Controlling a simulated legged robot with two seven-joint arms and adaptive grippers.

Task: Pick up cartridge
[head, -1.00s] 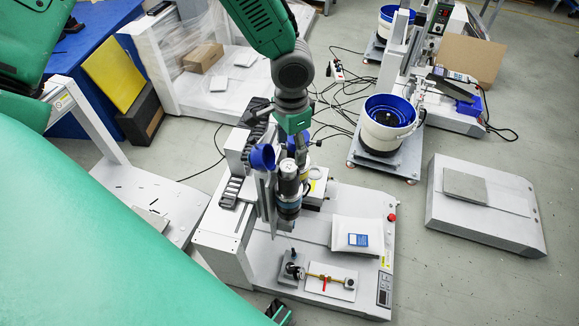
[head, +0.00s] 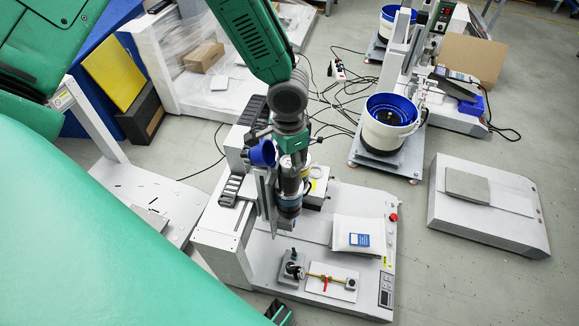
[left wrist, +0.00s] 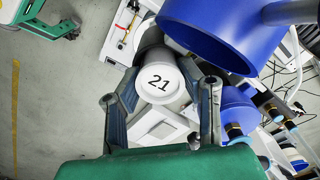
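The cartridge (left wrist: 160,82), with a round white cap marked 21, is upright between the two fingers of my left gripper (left wrist: 158,88) in the left wrist view. The fingers are spread on either side of the cap; firm contact is not visible.
A blue cup (head: 262,154) is close beside the gripper and looms large in the left wrist view (left wrist: 215,35). The white station base (head: 318,228) carries a white bag (head: 357,234) and a fixture with a brass part (head: 325,279).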

